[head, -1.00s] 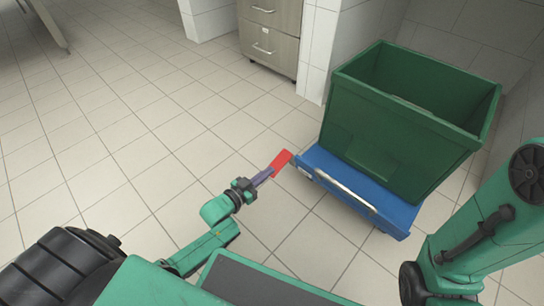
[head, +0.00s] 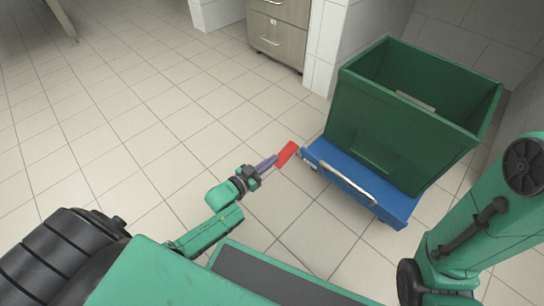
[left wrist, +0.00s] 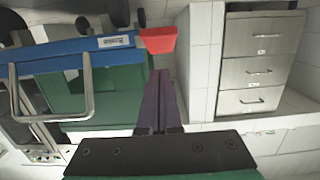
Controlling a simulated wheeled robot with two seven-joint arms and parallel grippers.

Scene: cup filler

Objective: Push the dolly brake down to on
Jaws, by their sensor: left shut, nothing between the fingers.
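The red brake pedal (head: 287,153) sticks out from the near left corner of the blue dolly (head: 345,178). In the left wrist view the pedal (left wrist: 158,41) shows at the end of the blue deck (left wrist: 70,57), just beyond my fingertips. My left gripper (head: 274,160) is shut and empty, its purple fingers pointing at the pedal. The fingers (left wrist: 160,78) appear close together in the left wrist view, with a small gap in the picture between them and the pedal. I cannot tell whether they touch it. My right gripper is out of view.
A green crate (head: 375,120) stands on the dolly, and a metal handle (head: 345,181) runs along the dolly's near side. A drawer cabinet (head: 277,35) and tiled wall lie behind. The tiled floor to the left is clear.

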